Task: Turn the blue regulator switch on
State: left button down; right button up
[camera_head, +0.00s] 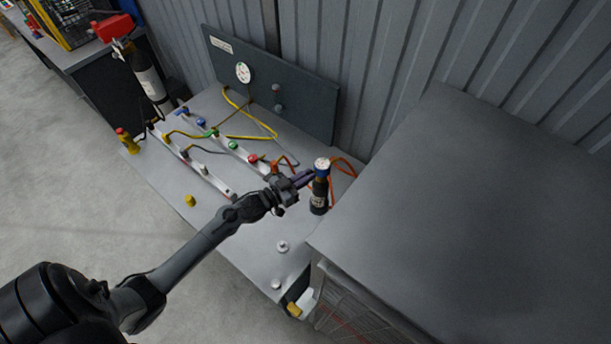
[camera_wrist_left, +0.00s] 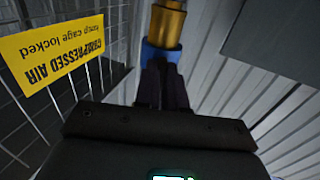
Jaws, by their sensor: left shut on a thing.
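A small dark bottle (camera_head: 318,197) stands upright near the right end of the grey bench. A blue part (camera_head: 321,173) sits at its top, under a round white-faced gauge (camera_head: 322,163). My left gripper (camera_head: 309,175) reaches it from the left, with its fingers at the blue part. In the left wrist view my fingers (camera_wrist_left: 162,78) are shut on the blue collar (camera_wrist_left: 162,53), below a brass fitting (camera_wrist_left: 166,25). The fingers hide part of the collar, and I cannot tell its turned position. My right gripper is not in view.
Rails with coloured valves (camera_head: 233,145) and yellow and orange hoses lie left of the bottle. A large grey cabinet (camera_head: 450,210) stands close on the right. A dark gauge panel (camera_head: 300,90) is behind. A yellow compressed-air sign (camera_wrist_left: 55,52) hangs on a wire cage.

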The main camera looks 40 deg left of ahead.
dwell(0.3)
pick_arm(q)
jog(key=c, duration=1.2)
grip_release()
jog(key=b+v, duration=0.1)
jog(key=v, duration=0.9)
jog(key=shift+s+b, duration=0.3)
jog(key=shift+s, duration=0.1)
